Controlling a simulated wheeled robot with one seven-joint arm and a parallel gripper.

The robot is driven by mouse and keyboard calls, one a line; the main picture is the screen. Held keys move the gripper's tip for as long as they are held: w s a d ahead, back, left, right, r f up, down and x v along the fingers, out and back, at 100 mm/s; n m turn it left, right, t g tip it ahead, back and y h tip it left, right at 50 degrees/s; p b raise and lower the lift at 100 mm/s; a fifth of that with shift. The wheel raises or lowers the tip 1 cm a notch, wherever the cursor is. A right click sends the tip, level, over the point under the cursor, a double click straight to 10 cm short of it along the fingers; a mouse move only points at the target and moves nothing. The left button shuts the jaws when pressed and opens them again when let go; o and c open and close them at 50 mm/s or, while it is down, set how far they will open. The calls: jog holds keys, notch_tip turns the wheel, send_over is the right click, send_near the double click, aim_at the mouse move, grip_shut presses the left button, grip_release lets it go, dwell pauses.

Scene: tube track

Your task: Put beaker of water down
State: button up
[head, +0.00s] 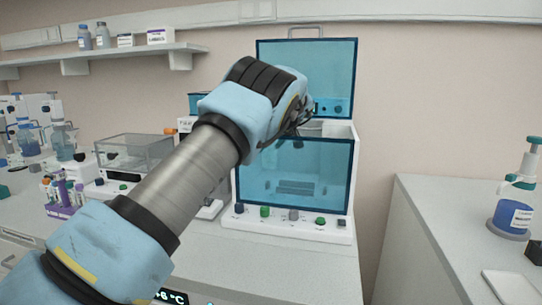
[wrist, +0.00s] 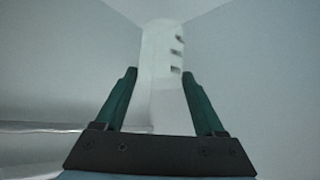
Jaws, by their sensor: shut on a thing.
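The beaker (wrist: 161,105) is a pale, see-through upright shape with dark marks on its right side in the wrist view. My gripper (wrist: 159,75) is shut on it, one green finger on each side. I cannot make out the water in it. Smooth pale walls surround it in that view. In the head view my gripper (head: 302,124) is at the open top of a white box with blue see-through panels (head: 293,175), mostly hidden behind my wrist. The beaker cannot be made out there.
The box's blue lid (head: 315,70) stands raised behind my arm. A clear-covered device (head: 135,152) and a purple tube rack (head: 65,195) stand at left. A blue dispenser bottle (head: 512,215) is on the right bench (head: 440,235). The bench before the box is partly clear.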

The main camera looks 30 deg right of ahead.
jog(key=shift+f+p, duration=0.45)
jog(key=shift+f, duration=1.5)
jog(key=shift+f, duration=0.1)
jog(key=o, duration=1.1)
jog(key=shift+c, duration=0.2)
jog(key=shift+r, duration=0.2)
jog(key=b+v, duration=0.3)
jog(key=v, duration=0.9)
